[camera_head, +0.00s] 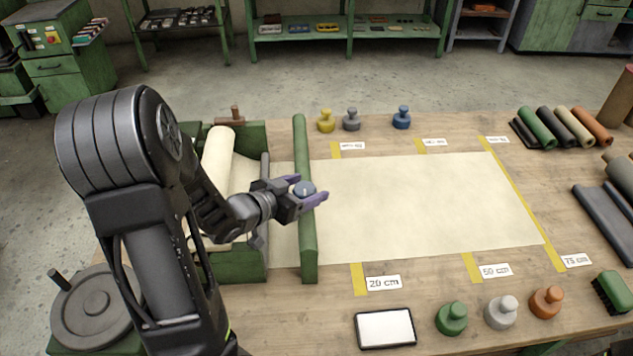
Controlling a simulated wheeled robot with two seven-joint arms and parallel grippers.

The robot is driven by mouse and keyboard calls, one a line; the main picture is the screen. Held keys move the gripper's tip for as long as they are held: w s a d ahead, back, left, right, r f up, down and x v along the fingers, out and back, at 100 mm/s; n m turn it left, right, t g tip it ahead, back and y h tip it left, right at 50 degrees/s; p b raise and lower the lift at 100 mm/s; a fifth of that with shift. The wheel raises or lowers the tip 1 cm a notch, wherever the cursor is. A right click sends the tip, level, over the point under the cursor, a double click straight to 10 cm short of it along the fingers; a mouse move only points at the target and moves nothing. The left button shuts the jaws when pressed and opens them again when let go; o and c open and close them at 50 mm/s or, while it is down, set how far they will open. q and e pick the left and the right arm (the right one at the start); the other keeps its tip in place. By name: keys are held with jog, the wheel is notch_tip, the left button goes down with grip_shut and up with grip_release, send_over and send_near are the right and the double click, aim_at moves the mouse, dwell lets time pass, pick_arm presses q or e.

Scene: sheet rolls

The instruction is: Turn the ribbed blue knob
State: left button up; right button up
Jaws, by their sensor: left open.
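The blue knob (304,191) shows as a small round blue-grey cap with a pale mark on top, at the long green bar that crosses the sheet. Its ribs are too small to make out. My left gripper (309,187) reaches in from the left with its purple fingers open. One finger is on the far side of the knob and one on the near side. I cannot tell whether either finger touches it. The knob's lower part is hidden by the near finger. My right gripper is not in view.
A cream sheet (420,208) runs right from a roll (217,160) in a green holder, past yellow marks. Yellow (326,122), grey (351,121) and blue (401,119) weights stand behind it. A white-screened tablet (385,328) and more weights lie in front. Coloured rolls (536,127) are right.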

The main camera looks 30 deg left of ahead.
pick_arm(q)
jog(key=shift+s, duration=0.1)
jog(key=shift+c, duration=0.6)
jog(key=c, duration=1.2)
